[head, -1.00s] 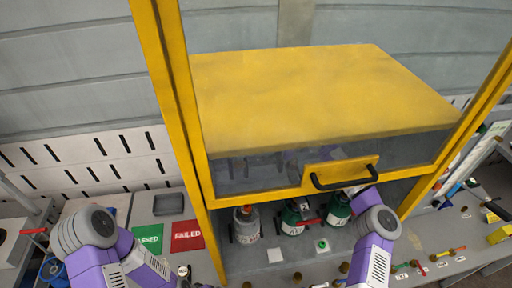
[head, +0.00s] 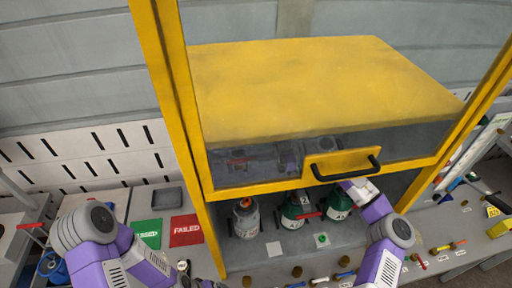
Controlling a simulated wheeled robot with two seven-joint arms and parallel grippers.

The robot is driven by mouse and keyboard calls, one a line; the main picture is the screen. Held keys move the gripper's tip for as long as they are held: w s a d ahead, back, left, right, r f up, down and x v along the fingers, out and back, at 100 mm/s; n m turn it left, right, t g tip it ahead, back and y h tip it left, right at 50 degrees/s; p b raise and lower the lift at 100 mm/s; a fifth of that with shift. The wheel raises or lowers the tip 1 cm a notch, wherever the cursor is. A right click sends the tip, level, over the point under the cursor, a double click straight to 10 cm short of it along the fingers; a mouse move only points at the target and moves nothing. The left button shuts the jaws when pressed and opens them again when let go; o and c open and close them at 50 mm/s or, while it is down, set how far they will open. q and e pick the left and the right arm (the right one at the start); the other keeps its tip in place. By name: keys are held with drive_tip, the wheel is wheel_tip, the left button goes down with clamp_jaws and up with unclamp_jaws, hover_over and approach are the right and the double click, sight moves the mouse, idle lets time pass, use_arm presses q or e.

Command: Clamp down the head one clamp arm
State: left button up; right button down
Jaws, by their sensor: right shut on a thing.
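My right arm reaches under the lower edge of the yellow guard door. Its white wrist shows below the black door handle (head: 345,166). My right gripper (head: 289,163) shows dimly through the door's dark glass, shut on what seems to be the head one clamp arm; the fingertips are hard to make out. Under the door stand a grey cylinder (head: 246,220), a green cylinder marked 2 (head: 293,211) and another green cylinder (head: 338,208).
The yellow cabinet frame (head: 185,150) and door edge bound the space around my right arm. A green card (head: 147,232), a red FAILED card (head: 186,231) and a grey tray (head: 167,200) lie at the left. Several knobs and coloured handles line the front. Tools lie at the right.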

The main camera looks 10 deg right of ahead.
use_arm(q)
wheel_tip(320, 180, down, 2)
drive_tip(key=shift+f+b, duration=0.15)
drive_tip(key=shift+b, duration=0.8)
drive_tip(key=shift+f, duration=0.1)
use_arm(e)
drive_tip(key=s+f+n, duration=0.5)
drive_tip(key=s+f, duration=0.2)
drive_tip(key=f, duration=0.2)
drive_tip(key=shift+s+f, duration=0.15)
drive_tip(key=shift+f, duration=0.25)
drive_tip(key=c, duration=1.1)
unclamp_jaws()
use_arm(q)
drive_tip(key=shift+f+b, duration=0.55)
drive_tip(key=shift+b, duration=0.15)
use_arm(e)
drive_tip(key=d, duration=0.7)
drive_tip(key=shift+d, duration=0.35)
